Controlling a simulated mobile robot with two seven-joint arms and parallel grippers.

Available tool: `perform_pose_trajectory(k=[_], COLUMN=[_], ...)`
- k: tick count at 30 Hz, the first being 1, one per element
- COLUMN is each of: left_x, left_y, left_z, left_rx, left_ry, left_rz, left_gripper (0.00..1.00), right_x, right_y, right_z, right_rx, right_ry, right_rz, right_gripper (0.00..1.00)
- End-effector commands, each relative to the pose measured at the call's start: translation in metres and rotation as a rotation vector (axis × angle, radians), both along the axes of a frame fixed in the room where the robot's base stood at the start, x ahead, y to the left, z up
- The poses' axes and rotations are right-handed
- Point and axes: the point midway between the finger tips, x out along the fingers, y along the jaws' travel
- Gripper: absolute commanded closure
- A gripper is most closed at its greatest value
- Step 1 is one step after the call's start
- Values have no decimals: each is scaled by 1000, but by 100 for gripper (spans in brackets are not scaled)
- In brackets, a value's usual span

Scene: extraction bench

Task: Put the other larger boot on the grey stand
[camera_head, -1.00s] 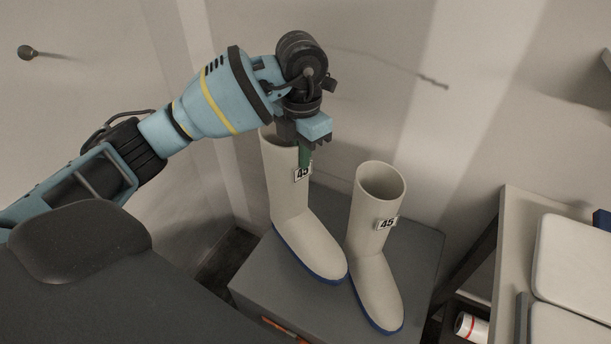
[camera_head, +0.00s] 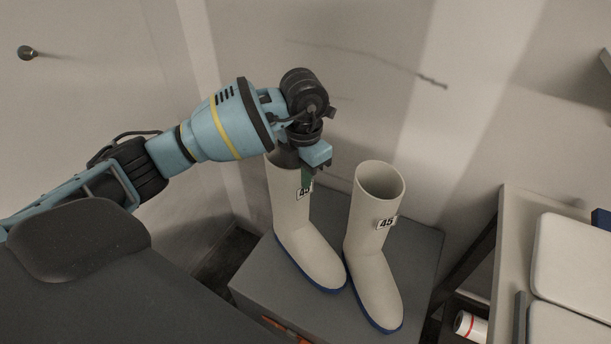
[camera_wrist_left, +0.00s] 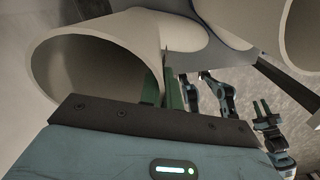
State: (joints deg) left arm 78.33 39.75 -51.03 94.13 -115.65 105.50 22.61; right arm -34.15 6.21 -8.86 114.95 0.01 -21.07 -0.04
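Both pale boots with blue soles and "45" labels are at the grey stand (camera_head: 262,283). The right boot (camera_head: 370,262) stands upright on it; its shaft is open at the top. The left boot (camera_head: 290,215) is upright beside it, toes close together; whether its sole touches the stand is unclear. My left gripper (camera_head: 306,178) is at the left boot's rim. In the left wrist view its green fingers (camera_wrist_left: 163,93) are shut on the wall of that boot (camera_wrist_left: 120,50), one inside and one outside. My right gripper (camera_wrist_left: 262,108) appears small there, fingers apart and empty.
A bench (camera_head: 510,230) with white panels stands at the right. A white and red can (camera_head: 470,326) sits low beside the stand. The wall (camera_head: 340,70) is close behind the boots. A bare strip of stand lies right of the boots.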

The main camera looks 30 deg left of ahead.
Motion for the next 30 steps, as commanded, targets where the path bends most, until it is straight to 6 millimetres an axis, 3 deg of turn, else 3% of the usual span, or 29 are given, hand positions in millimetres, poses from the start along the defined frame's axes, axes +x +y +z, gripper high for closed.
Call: perform_pose_trajectory(k=[14,20,30], left_x=[4,3,3], left_y=[-3,-2,-2], left_z=[-9,-11,-7], left_rx=[-1,0,0], left_ry=[-5,-2,-3], left_rz=[-1,0,-1], left_gripper=[100,74,74], right_x=[1,1,2], right_y=[0,0,0], right_z=[2,2,3], right_rx=[1,1,0], right_ry=[-3,-4,-5], right_rz=[0,0,0], right_gripper=[74,74,74])
